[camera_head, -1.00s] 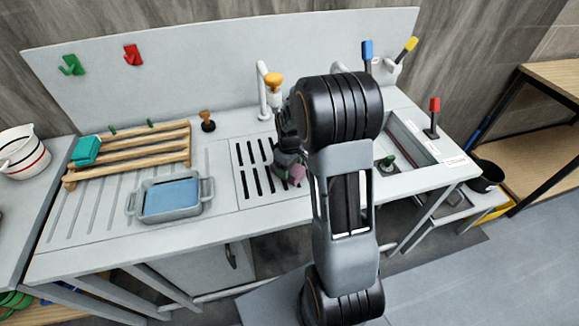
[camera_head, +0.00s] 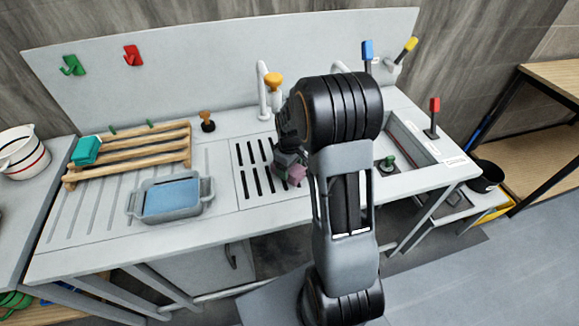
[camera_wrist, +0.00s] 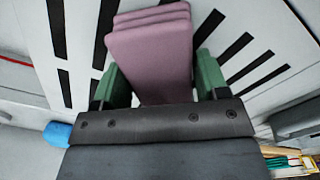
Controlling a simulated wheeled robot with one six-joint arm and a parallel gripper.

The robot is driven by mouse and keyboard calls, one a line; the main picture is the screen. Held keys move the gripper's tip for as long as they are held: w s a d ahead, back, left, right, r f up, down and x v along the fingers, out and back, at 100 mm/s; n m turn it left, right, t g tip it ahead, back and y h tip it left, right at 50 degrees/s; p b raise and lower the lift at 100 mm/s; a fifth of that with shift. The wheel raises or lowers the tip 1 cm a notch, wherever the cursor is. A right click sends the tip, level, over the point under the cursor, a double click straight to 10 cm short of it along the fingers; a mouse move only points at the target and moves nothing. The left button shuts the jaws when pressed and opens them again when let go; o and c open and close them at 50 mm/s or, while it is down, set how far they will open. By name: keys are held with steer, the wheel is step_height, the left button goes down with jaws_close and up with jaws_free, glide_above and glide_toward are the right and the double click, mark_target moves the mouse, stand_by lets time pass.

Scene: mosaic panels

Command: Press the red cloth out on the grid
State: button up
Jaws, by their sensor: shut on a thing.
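The red cloth (camera_head: 297,174) looks dull pink and is folded in layers. In the wrist view the folded cloth (camera_wrist: 150,50) lies between the green finger pads of my gripper (camera_wrist: 162,80), which is shut on it. The grid (camera_head: 284,203) is a slotted area of the grey counter, with black slots in two rows. In the head view my gripper (camera_head: 287,160) holds the cloth over the right side of the grid. The slots also show behind the cloth in the wrist view. Whether the cloth touches the grid, I cannot tell. My arm hides part of the grid's right side.
A grey tray with blue inside (camera_head: 170,214) stands left of the grid. A wooden rack (camera_head: 130,158) with a teal block (camera_head: 86,150) is farther left. A tap with an orange top (camera_head: 274,84) stands behind the grid. A sunken basin (camera_head: 412,136) lies to the right.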

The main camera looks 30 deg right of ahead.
steer(key=shift+s+f, duration=0.15)
steer(key=shift+s, duration=0.05)
steer(key=shift+w+r+p, duration=0.2)
steer(key=shift+r+p, duration=2.35)
steer(key=shift+r, duration=1.05)
